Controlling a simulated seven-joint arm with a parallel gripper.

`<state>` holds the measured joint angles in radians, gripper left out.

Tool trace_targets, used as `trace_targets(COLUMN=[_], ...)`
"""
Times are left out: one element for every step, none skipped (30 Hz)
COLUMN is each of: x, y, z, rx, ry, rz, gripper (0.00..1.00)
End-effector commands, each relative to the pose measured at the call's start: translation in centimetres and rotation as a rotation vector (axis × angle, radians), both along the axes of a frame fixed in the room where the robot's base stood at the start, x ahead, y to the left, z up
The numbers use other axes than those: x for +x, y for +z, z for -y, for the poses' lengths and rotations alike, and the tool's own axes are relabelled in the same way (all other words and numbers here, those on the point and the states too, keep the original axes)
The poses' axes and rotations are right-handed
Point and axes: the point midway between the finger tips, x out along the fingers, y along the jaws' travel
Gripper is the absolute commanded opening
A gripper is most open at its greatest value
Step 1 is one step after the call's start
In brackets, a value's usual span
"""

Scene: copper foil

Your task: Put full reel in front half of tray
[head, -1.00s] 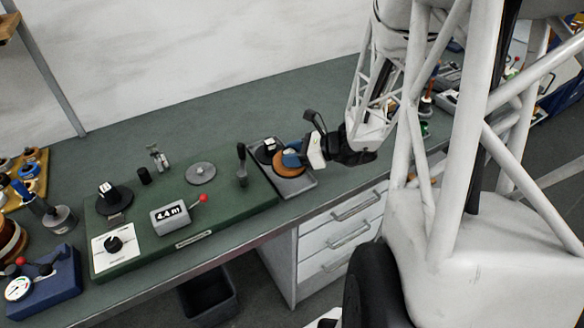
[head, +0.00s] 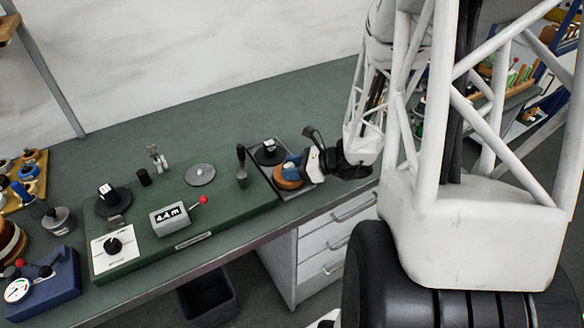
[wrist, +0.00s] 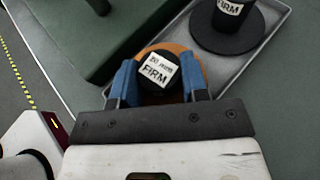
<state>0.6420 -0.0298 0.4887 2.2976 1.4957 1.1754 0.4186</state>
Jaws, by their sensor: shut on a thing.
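The full reel, with a copper-orange disc and a black hub labelled "20 mm FIRM", shows in the wrist view (wrist: 160,72) and the head view (head: 288,183). My gripper (wrist: 160,84) is shut on its hub, one blue fingertip on each side. In the head view my gripper (head: 294,168) comes in from the right. The reel is over the near part of the grey tray (head: 291,194), close to its front edge. I cannot tell whether its disc touches the tray floor. The tray (wrist: 227,68) also holds a black reel (head: 268,157) in its back half.
The green winding panel (head: 215,222) stands left of the tray, with an upright black lever (head: 241,167) near it. A display box reading 4.4 m (head: 170,218) and a red-knobbed lever (head: 203,200) sit on the panel. Bench is clear behind the tray.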

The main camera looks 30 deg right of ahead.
Motion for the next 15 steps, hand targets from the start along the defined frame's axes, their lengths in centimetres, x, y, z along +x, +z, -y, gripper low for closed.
trace_targets(x=[0.01, 0.01, 0.01, 0.01, 0.01, 0.01, 0.00, 0.00, 0.00, 0.00, 0.00, -0.01, -0.01, -0.01, -0.01], y=[-0.05, -0.05, -0.04, -0.04, -0.03, -0.03, -0.03, -0.03, -0.07, -0.12, -0.18, -0.28, -0.25, -0.24, -0.24], z=[0.01, 0.01, 0.00, 0.00, 0.01, 0.01, 0.00, 0.00, 0.00, 0.00, 0.00, 0.00, 0.00, -0.01, -0.01], rx=[0.000, 0.000, -0.001, -0.001, -0.001, -0.001, -0.001, -0.001, -0.001, 0.000, 0.000, 0.000, 0.000, -0.001, -0.001], ry=[0.000, 0.000, 0.000, 0.000, 0.000, 0.000, 0.000, 0.000, 0.000, 0.000, 0.000, 0.000, 0.000, 0.000, 0.000], rz=[0.000, 0.000, 0.001, 0.001, 0.001, 0.001, 0.001, 0.001, 0.001, 0.000, 0.000, 0.000, 0.000, 0.001, 0.001], gripper=[0.15, 0.15, 0.15, 0.15, 0.15, 0.15, 0.15, 0.15, 0.15, 0.15, 0.15, 0.15, 0.46, 0.50, 0.56])
